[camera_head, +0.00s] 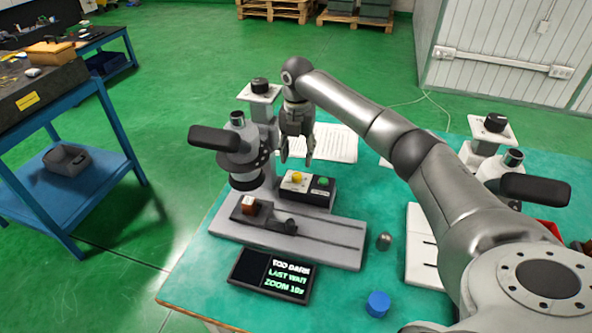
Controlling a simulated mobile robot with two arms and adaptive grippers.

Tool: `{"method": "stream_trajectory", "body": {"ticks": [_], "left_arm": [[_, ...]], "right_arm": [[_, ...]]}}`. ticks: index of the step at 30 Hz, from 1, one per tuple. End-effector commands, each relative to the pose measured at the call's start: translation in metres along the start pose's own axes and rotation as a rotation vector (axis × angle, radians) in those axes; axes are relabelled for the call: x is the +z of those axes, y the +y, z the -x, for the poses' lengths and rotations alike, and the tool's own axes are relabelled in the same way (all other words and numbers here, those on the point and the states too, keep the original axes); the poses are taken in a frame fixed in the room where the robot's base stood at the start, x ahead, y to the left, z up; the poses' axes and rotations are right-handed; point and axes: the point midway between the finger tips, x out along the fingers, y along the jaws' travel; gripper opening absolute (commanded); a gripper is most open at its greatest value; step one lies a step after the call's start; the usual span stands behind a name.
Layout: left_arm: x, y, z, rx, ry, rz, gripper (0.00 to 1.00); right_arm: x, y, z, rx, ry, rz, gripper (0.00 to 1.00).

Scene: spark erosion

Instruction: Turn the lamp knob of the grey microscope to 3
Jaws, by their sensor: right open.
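The grey microscope (323,239) stands on the teal table, with its dark eyepiece and head at the left. A black knob (260,86) sits on a pale square plate on top of its column; I cannot read its setting. My right gripper (297,158) points down, open and empty, just right of the column. It appears above a small box (307,189) with a yellow and a green button, apart from the knob. A small orange-brown block (249,204) is on the microscope's stage. A black display (272,276) in front reads "TOO DARK", "LAST WAIT", "ZOOM 10x". My left gripper is not in view.
A second, paler microscope (490,155) with a similar top knob (495,122) stands at the right, partly behind my right arm. A blue cap-like object (378,304) and a small dark round object (384,241) lie between. A paper sheet (335,143) lies behind.

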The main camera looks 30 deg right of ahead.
Motion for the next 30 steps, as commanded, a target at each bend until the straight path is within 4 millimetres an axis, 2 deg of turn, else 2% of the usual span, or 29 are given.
{"method": "stream_trajectory", "body": {"ticks": [3, 7, 14, 18, 23, 26, 30], "left_arm": [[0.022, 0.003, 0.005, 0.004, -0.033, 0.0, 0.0], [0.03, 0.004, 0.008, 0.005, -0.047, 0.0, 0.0], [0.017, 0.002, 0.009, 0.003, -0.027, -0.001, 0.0], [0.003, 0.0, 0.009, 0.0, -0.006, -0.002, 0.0], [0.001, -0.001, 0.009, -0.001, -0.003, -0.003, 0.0], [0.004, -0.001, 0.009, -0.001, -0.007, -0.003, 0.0], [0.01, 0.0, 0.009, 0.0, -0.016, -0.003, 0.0]], "right_arm": [[-0.001, -0.001, -0.024, -0.005, 0.003, 0.001, 0.48], [-0.001, -0.001, -0.047, -0.004, 0.002, 0.001, 0.48], [-0.001, 0.0, -0.071, -0.002, 0.001, 0.0, 0.48], [-0.001, 0.0, -0.074, -0.001, 0.0, 0.001, 0.48], [0.0, 0.0, -0.074, -0.001, 0.0, 0.001, 0.48], [-0.001, 0.0, -0.074, -0.001, 0.0, 0.001, 0.39], [-0.001, 0.0, -0.074, 0.0, 0.0, 0.001, 0.21]]}}
